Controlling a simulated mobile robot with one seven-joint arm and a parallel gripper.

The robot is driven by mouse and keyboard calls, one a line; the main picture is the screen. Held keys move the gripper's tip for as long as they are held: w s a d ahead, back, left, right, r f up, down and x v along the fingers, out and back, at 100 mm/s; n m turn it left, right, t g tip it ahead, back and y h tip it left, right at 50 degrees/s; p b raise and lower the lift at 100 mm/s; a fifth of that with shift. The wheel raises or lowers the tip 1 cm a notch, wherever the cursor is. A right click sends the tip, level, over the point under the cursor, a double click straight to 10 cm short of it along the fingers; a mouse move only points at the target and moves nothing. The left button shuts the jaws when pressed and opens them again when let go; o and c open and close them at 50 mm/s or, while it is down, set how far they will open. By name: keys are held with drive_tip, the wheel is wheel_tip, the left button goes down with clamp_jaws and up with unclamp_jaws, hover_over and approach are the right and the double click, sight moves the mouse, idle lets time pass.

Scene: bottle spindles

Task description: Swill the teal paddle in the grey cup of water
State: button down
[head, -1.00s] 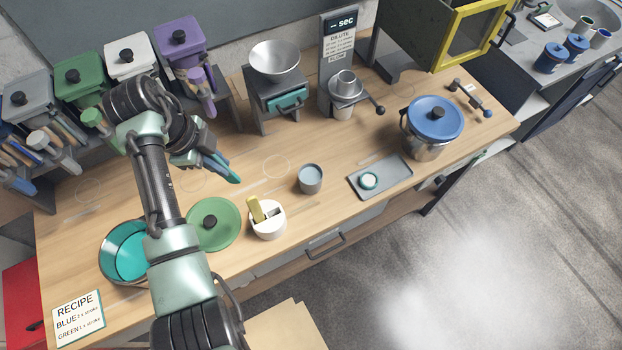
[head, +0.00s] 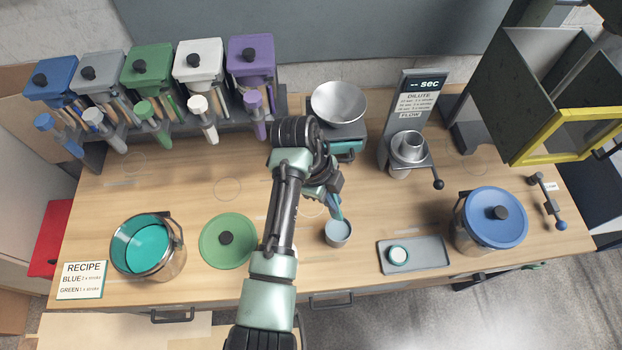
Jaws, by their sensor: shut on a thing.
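The grey cup (head: 338,236) with bluish water stands on the wooden counter, just right of my forearm. My gripper (head: 333,192) is above and behind the cup, shut on the teal paddle (head: 337,208). The paddle points down with its lower end at the far rim of the cup. I cannot tell whether the tip is in the water or just above it. My arm hides part of the gripper and the paddle's upper end.
A green lid (head: 228,241) and a pot of teal paint (head: 148,247) stand to the left. A grey tray (head: 417,256) and a blue-lidded pot (head: 491,222) stand to the right. A dispenser (head: 408,150) and a scale (head: 340,108) stand behind. Counter between is clear.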

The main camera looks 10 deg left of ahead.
drive_tip(key=shift+s+d+f, duration=0.1)
drive_tip(key=shift+d+f, duration=0.1)
drive_tip(key=shift+s+a+f+b, duration=0.1)
drive_tip(key=shift+f+b, duration=0.75)
drive_tip(key=shift+b, duration=0.05)
drive_tip(key=a+b+x, duration=0.1)
drive_tip(key=b+x, duration=0.7)
drive_tip(key=x, duration=0.2)
drive_tip(key=shift+a+f+b, duration=0.2)
drive_tip(key=shift+f+b, duration=0.1)
drive_tip(key=shift+f, duration=0.05)
